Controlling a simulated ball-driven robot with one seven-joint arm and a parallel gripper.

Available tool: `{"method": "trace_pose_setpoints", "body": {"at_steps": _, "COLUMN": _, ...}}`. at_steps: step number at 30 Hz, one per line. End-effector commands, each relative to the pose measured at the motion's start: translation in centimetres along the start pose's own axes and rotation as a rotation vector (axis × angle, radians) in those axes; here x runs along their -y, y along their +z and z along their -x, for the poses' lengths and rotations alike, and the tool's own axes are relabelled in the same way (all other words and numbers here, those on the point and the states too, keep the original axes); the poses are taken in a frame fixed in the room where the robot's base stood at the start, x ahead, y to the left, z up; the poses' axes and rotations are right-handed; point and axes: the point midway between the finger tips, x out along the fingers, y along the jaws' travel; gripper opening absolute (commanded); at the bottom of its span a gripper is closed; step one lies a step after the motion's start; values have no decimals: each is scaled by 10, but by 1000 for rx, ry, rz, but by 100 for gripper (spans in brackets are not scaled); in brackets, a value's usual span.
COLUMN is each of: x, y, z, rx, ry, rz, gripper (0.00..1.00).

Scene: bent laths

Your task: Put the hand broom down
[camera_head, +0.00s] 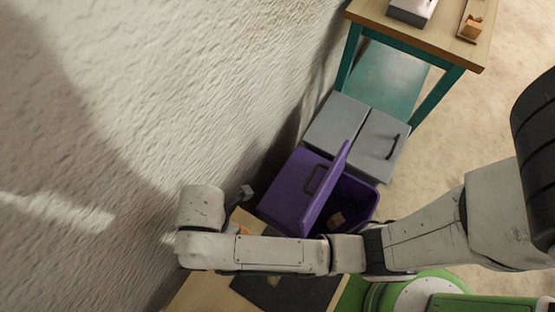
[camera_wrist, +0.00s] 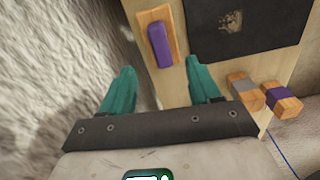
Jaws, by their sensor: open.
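My gripper (camera_wrist: 160,66) is open, its two teal fingers apart with nothing seen between them. Its fingertips point toward a purple block (camera_wrist: 160,46) lying on a narrow wooden base on the light wooden tabletop (camera_wrist: 195,68). I cannot tell whether this purple piece is the hand broom; no bristles show. In the head view, my arm reaches left over the tabletop (camera_head: 195,291), and its wrist hides the gripper and most of what lies below it.
A dark mat (camera_wrist: 225,28) with a brown patch lies beyond the fingers. A wooden block with a grey band (camera_wrist: 250,91) and one with a purple band (camera_wrist: 282,101) are at right. A purple bin (camera_head: 290,190) with a raised panel, grey cabinets (camera_head: 338,122) and a wall (camera_head: 120,110) stand close.

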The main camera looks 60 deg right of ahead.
Motion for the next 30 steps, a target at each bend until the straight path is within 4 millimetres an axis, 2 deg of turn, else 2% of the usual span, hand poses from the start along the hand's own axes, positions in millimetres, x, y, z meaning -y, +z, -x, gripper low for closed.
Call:
{"method": "trace_pose_setpoints", "body": {"at_steps": 5, "x": 22, "y": 76, "z": 5, "rx": -26, "ry": 11, "rz": -501, "gripper": 62}}
{"method": "trace_pose_setpoints", "body": {"at_steps": 9, "x": 53, "y": 141, "z": 18, "rx": -42, "ry": 35, "rz": -985, "gripper": 62}}
{"method": "trace_pose_setpoints", "body": {"at_steps": 13, "x": 79, "y": 183, "z": 32, "rx": -50, "ry": 63, "rz": -1328, "gripper": 62}}
{"method": "trace_pose_setpoints", "body": {"at_steps": 15, "x": 90, "y": 196, "z": 37, "rx": -53, "ry": 74, "rz": -1445, "gripper": 62}}
{"method": "trace_pose_setpoints", "body": {"at_steps": 18, "x": 97, "y": 206, "z": 42, "rx": -55, "ry": 83, "rz": -1535, "gripper": 62}}
{"method": "trace_pose_setpoints", "body": {"at_steps": 30, "x": 98, "y": 207, "z": 42, "rx": -55, "ry": 85, "rz": -1550, "gripper": 62}}
